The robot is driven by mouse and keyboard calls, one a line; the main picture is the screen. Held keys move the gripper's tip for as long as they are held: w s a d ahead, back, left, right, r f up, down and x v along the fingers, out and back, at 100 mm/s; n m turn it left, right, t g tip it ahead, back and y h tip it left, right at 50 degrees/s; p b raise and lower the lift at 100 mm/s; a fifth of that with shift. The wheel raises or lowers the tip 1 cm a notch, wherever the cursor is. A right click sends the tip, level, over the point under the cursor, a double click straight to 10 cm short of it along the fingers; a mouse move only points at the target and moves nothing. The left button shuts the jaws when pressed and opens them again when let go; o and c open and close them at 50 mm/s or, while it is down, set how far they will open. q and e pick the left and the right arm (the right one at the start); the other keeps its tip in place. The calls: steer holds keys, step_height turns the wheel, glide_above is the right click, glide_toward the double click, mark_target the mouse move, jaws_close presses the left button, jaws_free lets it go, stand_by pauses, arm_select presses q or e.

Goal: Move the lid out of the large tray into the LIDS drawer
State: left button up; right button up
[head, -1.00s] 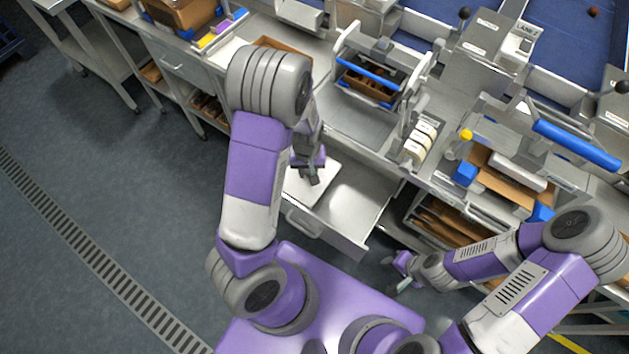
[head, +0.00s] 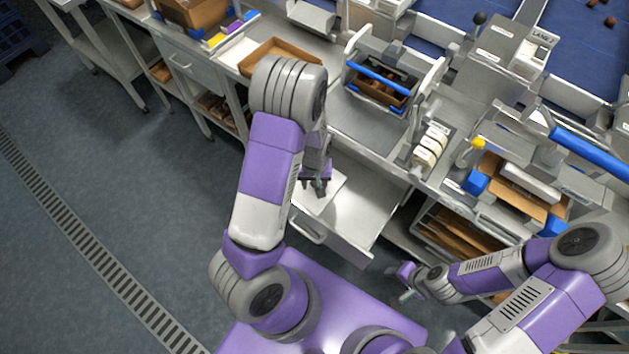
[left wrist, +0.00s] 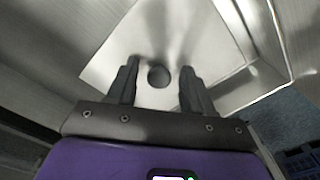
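A flat white lid (head: 335,182) lies in the open metal drawer (head: 367,208) below the bench. I cannot read a label on this drawer. My left gripper (head: 317,188) is over the lid, pointing down. In the left wrist view my left gripper (left wrist: 158,88) is open, its fingers on either side of the lid's dark round knob (left wrist: 158,75), with gaps on both sides. The lid (left wrist: 207,48) sits slightly turned against the drawer walls. A shallow brown tray (head: 272,52) stands on the bench behind my left arm, which partly hides it. My right gripper (head: 405,281) hangs low at the right, away from the drawer; its fingers are too small to judge.
A rack with a blue handle (head: 384,78) stands on the bench behind the drawer. White rolls (head: 431,146) and a yellow-knobbed lever (head: 477,143) are to its right.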

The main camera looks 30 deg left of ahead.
mark_target(315, 184)
arm_select(q)
step_height(315, 184, up, 12)
steer(key=p, duration=0.5)
steer(key=shift+r, duration=0.2)
stand_by(0.4)
